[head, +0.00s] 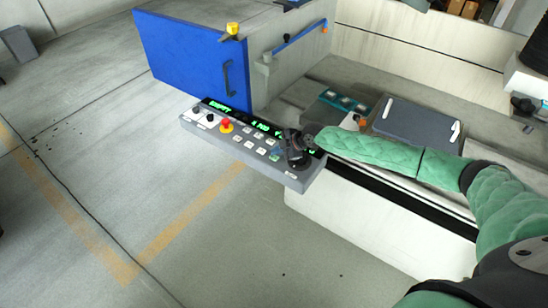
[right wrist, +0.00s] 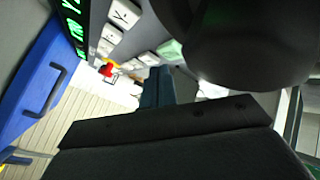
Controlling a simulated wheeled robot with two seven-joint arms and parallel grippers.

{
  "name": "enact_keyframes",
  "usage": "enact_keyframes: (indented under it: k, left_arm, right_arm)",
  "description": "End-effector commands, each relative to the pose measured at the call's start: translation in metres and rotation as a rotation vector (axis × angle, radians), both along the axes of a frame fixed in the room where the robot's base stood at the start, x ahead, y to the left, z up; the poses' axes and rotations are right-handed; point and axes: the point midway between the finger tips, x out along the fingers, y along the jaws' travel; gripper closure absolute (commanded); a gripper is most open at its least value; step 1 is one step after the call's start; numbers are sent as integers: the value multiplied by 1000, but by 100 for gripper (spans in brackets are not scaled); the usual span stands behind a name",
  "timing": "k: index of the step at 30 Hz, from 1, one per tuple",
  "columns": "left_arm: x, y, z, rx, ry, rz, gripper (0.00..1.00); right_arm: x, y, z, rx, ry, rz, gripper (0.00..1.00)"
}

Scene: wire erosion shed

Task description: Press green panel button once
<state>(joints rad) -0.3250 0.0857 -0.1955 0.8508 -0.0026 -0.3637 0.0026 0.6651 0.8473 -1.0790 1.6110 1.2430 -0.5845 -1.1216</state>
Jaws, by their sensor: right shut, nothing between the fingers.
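The grey control panel (head: 300,183) runs across the middle of the head view, with rows of pale buttons and a lit green display. A small green button (head: 274,157) shows near the panel's right part, just by my right gripper (head: 281,149). The green button (right wrist: 170,50) also shows in the right wrist view, beyond and beside the fingertips (right wrist: 157,86), partly hidden by a dark round shape. My right gripper is shut and empty, low over the panel. I cannot tell whether its tips touch the button. My left gripper is not in view.
A red emergency knob (head: 226,125) stands up on the panel's left part, beside black knobs. A blue door (head: 190,60) rises behind. The machine tray with a dark plate (head: 405,122) lies to the right. The floor in front is clear.

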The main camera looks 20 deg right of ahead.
Motion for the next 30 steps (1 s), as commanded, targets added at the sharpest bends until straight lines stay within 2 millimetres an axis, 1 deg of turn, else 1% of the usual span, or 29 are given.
enact_keyframes:
  k: [3, 5, 9, 18, 30]
  left_arm:
    - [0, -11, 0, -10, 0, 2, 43]
    - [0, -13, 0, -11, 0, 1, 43]
    - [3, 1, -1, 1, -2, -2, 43]
    - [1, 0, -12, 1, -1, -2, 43]
    - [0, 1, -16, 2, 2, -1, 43]
  right_arm:
    - [0, 0, 0, 0, 0, 0, 100]
    - [0, 0, 0, 0, 0, 0, 100]
    - [0, 0, -1, 0, 0, 0, 100]
    - [0, 0, -9, 0, 0, 0, 100]
    - [0, 0, -11, 0, 0, 0, 100]
